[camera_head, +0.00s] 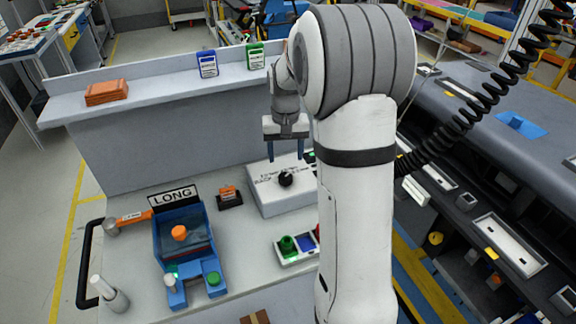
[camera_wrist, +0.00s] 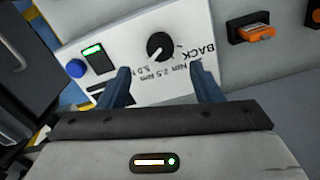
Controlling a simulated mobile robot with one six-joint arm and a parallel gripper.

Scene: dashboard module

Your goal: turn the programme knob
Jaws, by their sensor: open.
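The programme knob (camera_head: 285,179) is a round black knob on top of a white control box (camera_head: 264,197) on the workbench. In the wrist view the knob (camera_wrist: 160,46) has a pale pointer mark, with printed markings around it, among them "BACK" and "2.5 Nm". My gripper (camera_head: 285,155) points down above the box, a little behind the knob in the head view. In the wrist view its two blue fingers (camera_wrist: 162,88) are spread apart and empty, with the knob ahead of and between them, apart from both. My arm hides the right part of the box in the head view.
On the box are a green-lit switch (camera_wrist: 98,58) and a blue button (camera_wrist: 76,68). An orange part on a black holder (camera_head: 229,197) stands left of the box. A blue fixture (camera_head: 184,245) and a coloured-block tray (camera_head: 297,248) are nearer. A raised shelf (camera_head: 160,84) runs behind.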

